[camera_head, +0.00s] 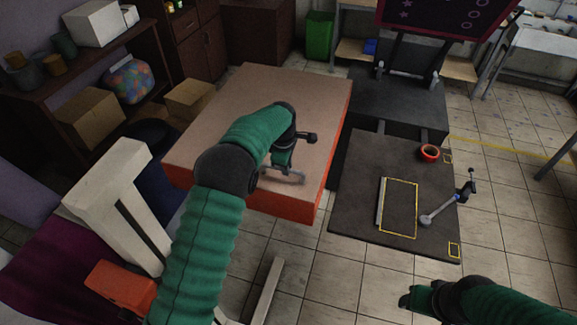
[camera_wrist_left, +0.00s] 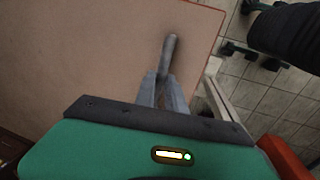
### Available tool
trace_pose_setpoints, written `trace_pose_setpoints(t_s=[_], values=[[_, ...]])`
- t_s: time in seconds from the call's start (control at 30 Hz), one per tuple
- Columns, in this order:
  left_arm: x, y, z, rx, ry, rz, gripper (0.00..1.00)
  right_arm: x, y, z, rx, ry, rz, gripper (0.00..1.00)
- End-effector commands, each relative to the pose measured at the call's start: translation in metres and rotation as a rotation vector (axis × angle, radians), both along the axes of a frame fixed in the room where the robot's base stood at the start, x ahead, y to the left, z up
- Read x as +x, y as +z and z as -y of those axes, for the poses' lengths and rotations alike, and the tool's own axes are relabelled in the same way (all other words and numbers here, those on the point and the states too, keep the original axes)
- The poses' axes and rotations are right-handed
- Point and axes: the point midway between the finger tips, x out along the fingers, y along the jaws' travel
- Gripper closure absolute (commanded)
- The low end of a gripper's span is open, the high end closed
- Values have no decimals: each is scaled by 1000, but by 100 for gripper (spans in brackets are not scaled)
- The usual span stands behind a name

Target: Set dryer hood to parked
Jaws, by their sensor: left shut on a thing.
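The dryer hood looks to be the large box with a tan top (camera_head: 295,95) and orange-red sides, lying flat left of the dark table. A grey bar handle (camera_head: 296,178) is on its top near the front edge. My left gripper (camera_head: 283,165) reaches over the top and is shut on this handle. In the left wrist view the gripper's fingers (camera_wrist_left: 163,92) close around the grey handle (camera_wrist_left: 170,48) above the tan hood surface (camera_wrist_left: 90,50). My right gripper (camera_head: 408,299) is at the bottom right, away from the hood; its fingers are too dark to read.
A dark table (camera_head: 350,225) to the right has a yellow-outlined frame (camera_head: 401,232), a red tape roll (camera_head: 429,152) and a grey-handled tool (camera_head: 440,209). A raised dark red screen (camera_head: 450,12) stands behind. A white post structure (camera_head: 115,195) is at the left. Tiled floor is clear at right.

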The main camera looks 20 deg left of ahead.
Motion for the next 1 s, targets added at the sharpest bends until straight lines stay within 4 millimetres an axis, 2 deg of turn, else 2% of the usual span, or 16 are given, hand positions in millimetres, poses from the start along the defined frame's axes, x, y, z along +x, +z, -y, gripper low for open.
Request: trace_pose_setpoints(t_s=[0.43, 0.47, 0.6, 0.9, 1.0], values=[[7, -1, -11, -4, 20, 7, 100, 0, 1, 0, 0, 0, 0, 41], [7, -1, -12, -3, 20, 7, 84, 0, 1, 0, 0, 0, 0, 41], [7, -1, -11, -2, 20, 7, 66, 0, 1, 0, 0, 0, 0, 41], [5, 1, -10, -2, 18, 6, 64, 0, 1, 0, 0, 0, 0, 41], [4, 7, -10, -2, 17, 9, 64, 0, -3, 0, 0, 0, 0, 41]])
